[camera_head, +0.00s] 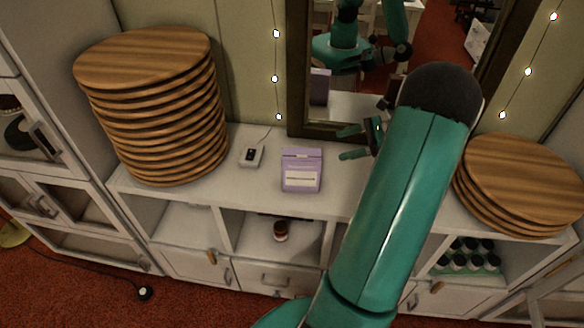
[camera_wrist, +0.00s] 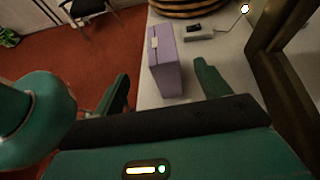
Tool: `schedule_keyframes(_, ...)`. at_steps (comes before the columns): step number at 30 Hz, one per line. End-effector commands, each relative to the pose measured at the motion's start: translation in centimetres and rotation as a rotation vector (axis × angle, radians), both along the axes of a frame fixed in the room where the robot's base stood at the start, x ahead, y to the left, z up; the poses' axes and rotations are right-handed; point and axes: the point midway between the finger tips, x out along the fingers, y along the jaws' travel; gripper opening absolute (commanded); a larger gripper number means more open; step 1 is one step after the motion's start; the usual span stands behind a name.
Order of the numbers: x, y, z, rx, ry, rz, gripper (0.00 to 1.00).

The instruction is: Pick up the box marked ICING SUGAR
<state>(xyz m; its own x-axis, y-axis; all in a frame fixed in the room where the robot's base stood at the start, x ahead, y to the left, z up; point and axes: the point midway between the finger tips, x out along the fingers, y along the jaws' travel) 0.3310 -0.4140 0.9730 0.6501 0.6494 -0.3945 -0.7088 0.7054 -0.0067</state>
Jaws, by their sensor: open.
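A purple box (camera_head: 302,170) with a pale label stands upright on the white cabinet top, left of my gripper. Its lettering is too small to read. My gripper (camera_head: 349,143) is open and empty, with its two green fingers pointing left toward the box and a gap between them and it. In the wrist view the box (camera_wrist: 167,68) appears ahead, between the two fingers of my gripper (camera_wrist: 163,72). My arm hides part of the cabinet top to the right.
A tall stack of round wooden boards (camera_head: 160,110) stands at left, a lower stack (camera_head: 520,180) at right. A small grey device (camera_head: 251,155) with a cable lies left of the box. A dark-framed mirror (camera_head: 345,85) rises behind. Jars (camera_head: 468,258) sit on a shelf below.

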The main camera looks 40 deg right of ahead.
Motion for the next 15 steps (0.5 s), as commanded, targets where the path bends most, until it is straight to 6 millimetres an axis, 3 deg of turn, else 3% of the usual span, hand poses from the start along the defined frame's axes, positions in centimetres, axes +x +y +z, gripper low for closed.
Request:
schedule_keyframes(5, -0.5, -0.4, -0.4, 0.015, -0.002, -0.018, 0.75)
schedule_keyframes(15, 3.0, 3.2, -2.6, 0.015, -0.002, -0.015, 0.75)
